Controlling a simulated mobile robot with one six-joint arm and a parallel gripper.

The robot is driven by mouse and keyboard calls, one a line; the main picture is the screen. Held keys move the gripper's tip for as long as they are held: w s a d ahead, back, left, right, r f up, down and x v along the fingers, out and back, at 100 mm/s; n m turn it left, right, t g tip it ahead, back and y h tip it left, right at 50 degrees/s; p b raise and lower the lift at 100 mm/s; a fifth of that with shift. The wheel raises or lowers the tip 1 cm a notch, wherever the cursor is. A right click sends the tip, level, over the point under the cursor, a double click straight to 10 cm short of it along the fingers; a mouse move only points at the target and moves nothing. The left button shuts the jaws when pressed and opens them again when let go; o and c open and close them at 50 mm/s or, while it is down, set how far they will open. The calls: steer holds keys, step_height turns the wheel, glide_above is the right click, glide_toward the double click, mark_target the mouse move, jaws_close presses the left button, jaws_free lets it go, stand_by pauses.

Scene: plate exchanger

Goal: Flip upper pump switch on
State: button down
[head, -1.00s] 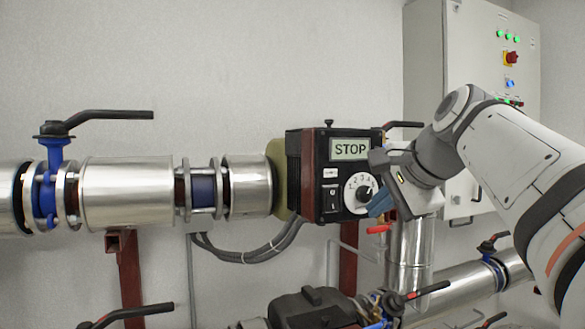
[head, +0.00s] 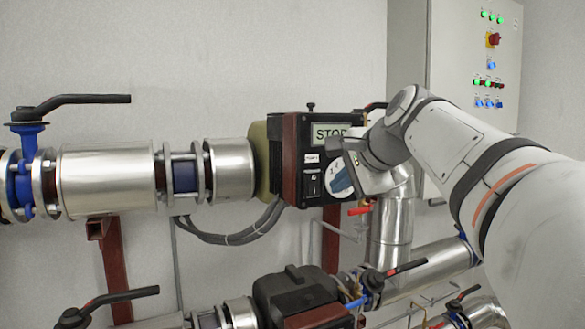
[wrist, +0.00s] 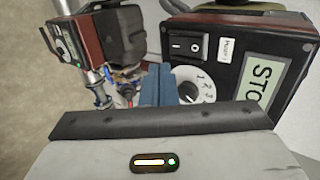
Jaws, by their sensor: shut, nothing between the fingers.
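The upper pump has a dark red and black control box (head: 291,150) with a STOP display (head: 325,132). Its black rocker switch (head: 313,184) sits left of the white dial (head: 326,172). In the wrist view the rocker switch (wrist: 187,46) shows its I and O marks, with the dial (wrist: 205,88) beside it. My gripper (head: 338,179) is shut and empty, its blue fingers in front of the dial, right of the switch. In the wrist view the blue fingers (wrist: 157,84) appear below and left of the switch. They seem apart from it. My wrist hides part of the display and dial.
A lower pump (head: 290,292) stands below, with black-handled valves nearby. A red-handled valve (head: 361,208) is just under the upper box. A black valve lever (head: 83,101) is at the upper left. A grey control cabinet (head: 455,70) stands behind my arm.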

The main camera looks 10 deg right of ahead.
mark_target(314, 186)
steer(key=w, duration=0.2)
steer(key=w+a+f+p, duration=0.1)
steer(key=w, duration=0.1)
steer(key=w+a+f+p, duration=0.1)
steer(key=w, duration=0.1)
steer(key=shift+f, duration=0.1)
steer(key=shift+w+f, duration=0.1)
steer(key=b, duration=0.2)
steer(key=shift+w+f+t+b, duration=0.2)
steer(key=shift+f+t+b, duration=0.2)
steer(key=shift+r+p, duration=1.2)
steer(key=shift+r, duration=0.05)
steer(key=shift+a, duration=0.1)
steer(key=shift+f, duration=0.1)
